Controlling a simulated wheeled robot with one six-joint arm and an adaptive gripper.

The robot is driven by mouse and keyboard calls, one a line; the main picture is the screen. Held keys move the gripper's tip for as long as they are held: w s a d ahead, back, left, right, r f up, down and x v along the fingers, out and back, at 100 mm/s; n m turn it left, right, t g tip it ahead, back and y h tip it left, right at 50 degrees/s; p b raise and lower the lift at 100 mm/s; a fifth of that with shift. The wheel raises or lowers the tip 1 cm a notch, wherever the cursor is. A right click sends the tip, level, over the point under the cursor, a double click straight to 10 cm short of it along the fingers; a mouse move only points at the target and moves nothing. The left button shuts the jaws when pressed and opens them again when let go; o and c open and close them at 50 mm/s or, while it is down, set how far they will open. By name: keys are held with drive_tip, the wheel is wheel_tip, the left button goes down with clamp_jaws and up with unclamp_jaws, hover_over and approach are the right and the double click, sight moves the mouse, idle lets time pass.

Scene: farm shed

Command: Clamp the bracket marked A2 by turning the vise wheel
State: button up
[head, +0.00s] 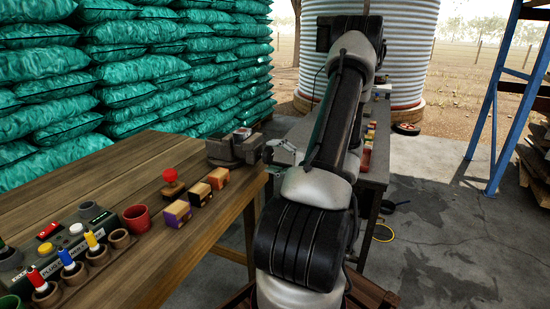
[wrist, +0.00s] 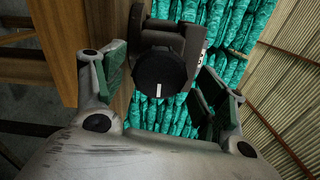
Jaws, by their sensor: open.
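The grey vise (head: 226,151) stands at the near table's right end. A small pale and red piece (head: 243,133) sits at its jaws; I cannot read a mark on it or tell whether it is bracket A2. My gripper (head: 284,152) is just right of the vise. In the wrist view the dark round vise wheel (wrist: 158,74), with a white mark pointing down the picture, lies between the spread fingers of my gripper (wrist: 165,78). Gaps show on both sides of the wheel, so the gripper is open and holds nothing. The vise jaws are mostly hidden in the wrist view.
On the wooden table (head: 120,170) are several small blocks (head: 200,194), a red knob (head: 170,180), a red cup (head: 137,217) and a button panel (head: 70,245). A second table (head: 375,170) stands behind my arm. Green sacks (head: 120,60) are stacked behind.

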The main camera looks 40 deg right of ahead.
drive_tip(key=n, duration=1.4)
drive_tip(key=c, duration=1.2)
drive_tip(key=shift+o, duration=0.2)
drive_tip(key=o, duration=1.2)
drive_tip(key=shift+c, duration=0.2)
drive_tip(key=v, duration=0.8)
drive_tip(key=shift+s, duration=0.4)
